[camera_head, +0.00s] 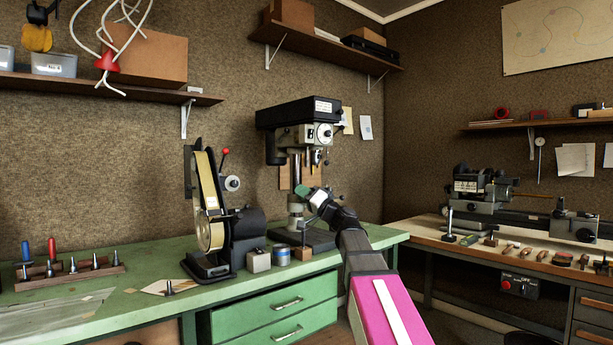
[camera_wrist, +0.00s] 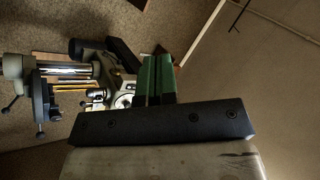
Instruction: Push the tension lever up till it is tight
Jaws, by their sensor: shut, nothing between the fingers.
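The belt grinder (camera_head: 232,243) stands on the green bench, with its tan belt (camera_head: 207,200) running upright. A tension lever (camera_head: 224,156) with a red ball knob sticks up from the grinder's upper right, tilted slightly right. My gripper (camera_head: 302,191) is to the right of the lever and lower, in front of the drill press column in the picture, and apart from the lever. Its green-tipped fingers are shut and empty. The fingers also show in the wrist view (camera_wrist: 156,77). The lever cannot be made out in the wrist view.
The drill press (camera_head: 300,113) stands right of the grinder and fills the left of the wrist view (camera_wrist: 75,72). A tool rack (camera_head: 70,274) is at left. A lathe (camera_head: 483,190) is at right.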

